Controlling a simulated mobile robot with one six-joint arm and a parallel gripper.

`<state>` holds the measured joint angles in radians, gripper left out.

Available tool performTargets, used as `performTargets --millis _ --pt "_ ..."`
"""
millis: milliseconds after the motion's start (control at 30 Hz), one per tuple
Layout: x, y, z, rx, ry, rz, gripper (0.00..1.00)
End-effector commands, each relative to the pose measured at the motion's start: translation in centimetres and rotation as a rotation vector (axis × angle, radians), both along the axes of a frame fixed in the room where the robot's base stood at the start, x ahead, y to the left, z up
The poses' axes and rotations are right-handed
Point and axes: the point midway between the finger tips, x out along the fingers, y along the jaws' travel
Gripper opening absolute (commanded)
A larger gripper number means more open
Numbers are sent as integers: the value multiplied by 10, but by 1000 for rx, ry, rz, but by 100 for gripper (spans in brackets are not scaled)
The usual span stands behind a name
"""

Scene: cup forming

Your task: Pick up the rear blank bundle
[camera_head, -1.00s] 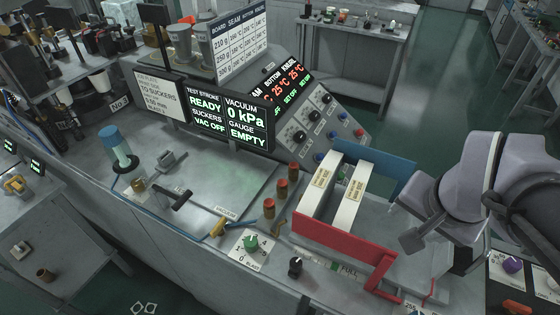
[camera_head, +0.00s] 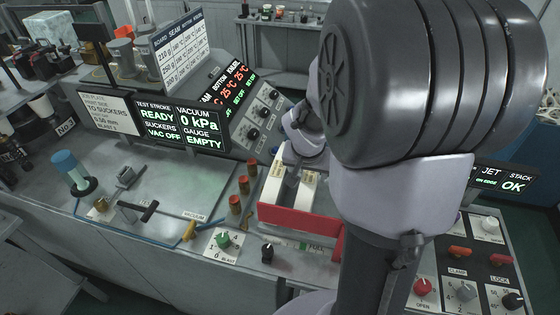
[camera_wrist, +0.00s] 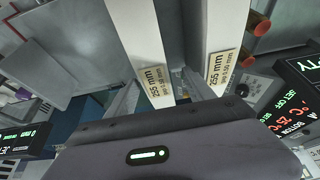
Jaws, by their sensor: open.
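Two white blank bundles with cream 255 mm labels stand side by side in the red-fronted holder (camera_head: 300,221). The bundle on the left in the head view (camera_head: 272,187) is the right one in the wrist view (camera_wrist: 222,30). The other, which I take as the rear blank bundle (camera_head: 304,196), is the left one in the wrist view (camera_wrist: 138,35). My gripper (camera_wrist: 161,80) is open, with its fingers on either side of this bundle's labelled end. One finger is in the gap between the bundles. Contact cannot be told. In the head view my arm hides much of the holder.
Red-topped cylinders (camera_head: 235,204) stand left of the holder. A sloped control panel with displays (camera_head: 238,90) rises behind it. A blue-topped cylinder (camera_head: 70,168) stands at the left of the flat plate (camera_head: 175,180), which has clear room. A knob panel (camera_head: 470,270) is at the right.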

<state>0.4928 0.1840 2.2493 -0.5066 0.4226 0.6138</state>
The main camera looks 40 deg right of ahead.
Motion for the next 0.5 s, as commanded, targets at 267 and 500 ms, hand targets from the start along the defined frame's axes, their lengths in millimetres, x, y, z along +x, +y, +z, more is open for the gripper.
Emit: performTargets --millis 267,500 --pt "1 -10 -49 1 2 0 62" --pt "2 -11 -48 1 0 -1 60"
